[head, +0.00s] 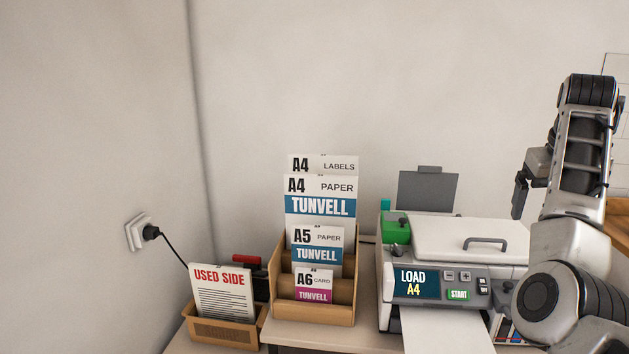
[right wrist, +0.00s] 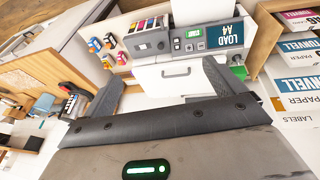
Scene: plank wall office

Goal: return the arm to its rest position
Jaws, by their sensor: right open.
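My right arm stands folded upward at the right of the head view, in front of the printer's right side. Its gripper (head: 520,195) hangs at the arm's left side, above the printer (head: 465,240) and apart from it. In the right wrist view the two fingers of this gripper (right wrist: 163,88) are spread wide with nothing held between them. The printer also shows there (right wrist: 195,65), beyond the fingers. My left gripper is not in view.
A wooden holder (head: 343,312) with several paper packs stands left of the printer, whose screen (head: 414,284) reads LOAD A4. A white sheet (head: 447,332) lies at its front. A "USED SIDE" tray (head: 222,332) stands farther left. The wall is close behind.

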